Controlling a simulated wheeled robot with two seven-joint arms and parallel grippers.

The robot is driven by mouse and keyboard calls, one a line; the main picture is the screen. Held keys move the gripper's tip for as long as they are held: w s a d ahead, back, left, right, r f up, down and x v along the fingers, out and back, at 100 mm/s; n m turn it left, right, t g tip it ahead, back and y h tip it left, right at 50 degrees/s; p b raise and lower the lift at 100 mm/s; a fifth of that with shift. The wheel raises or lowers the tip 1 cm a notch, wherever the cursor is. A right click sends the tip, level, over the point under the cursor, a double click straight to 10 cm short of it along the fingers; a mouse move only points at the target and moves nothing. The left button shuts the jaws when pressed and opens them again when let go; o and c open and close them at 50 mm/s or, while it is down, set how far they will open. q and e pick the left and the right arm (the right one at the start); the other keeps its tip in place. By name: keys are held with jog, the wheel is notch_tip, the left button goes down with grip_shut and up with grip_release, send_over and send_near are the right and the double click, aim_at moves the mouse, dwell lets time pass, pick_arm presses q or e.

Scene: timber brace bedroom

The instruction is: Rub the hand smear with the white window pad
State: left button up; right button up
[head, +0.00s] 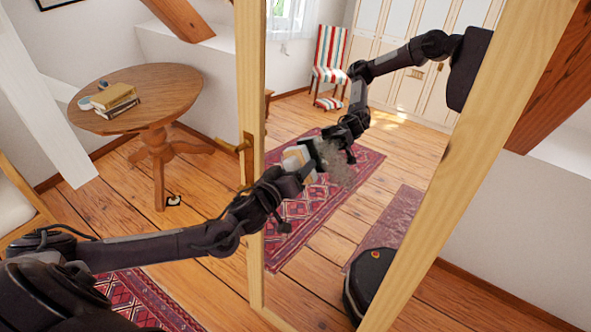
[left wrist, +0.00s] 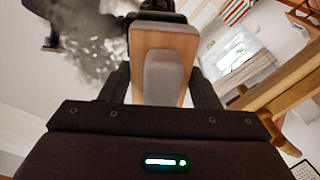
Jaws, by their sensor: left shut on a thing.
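My left gripper (head: 291,176) is shut on the white window pad (head: 297,157), at the tall mirror in the wooden frame. In the left wrist view the pad's wooden back and grey grip (left wrist: 162,80) sit between the fingers. The hand smear (head: 340,167) is a grey, cloudy patch on the mirror, just right of the pad. It also shows in the left wrist view (left wrist: 88,45), left of the pad. The pad's wiping face is hidden, and I cannot tell whether it touches the glass. My right gripper is not in view.
A round table (head: 165,90) with books (head: 112,98) stands at the left. My arm and base are reflected in the glass.

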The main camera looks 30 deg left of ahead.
pick_arm(q)
jog(key=shift+w, duration=0.7)
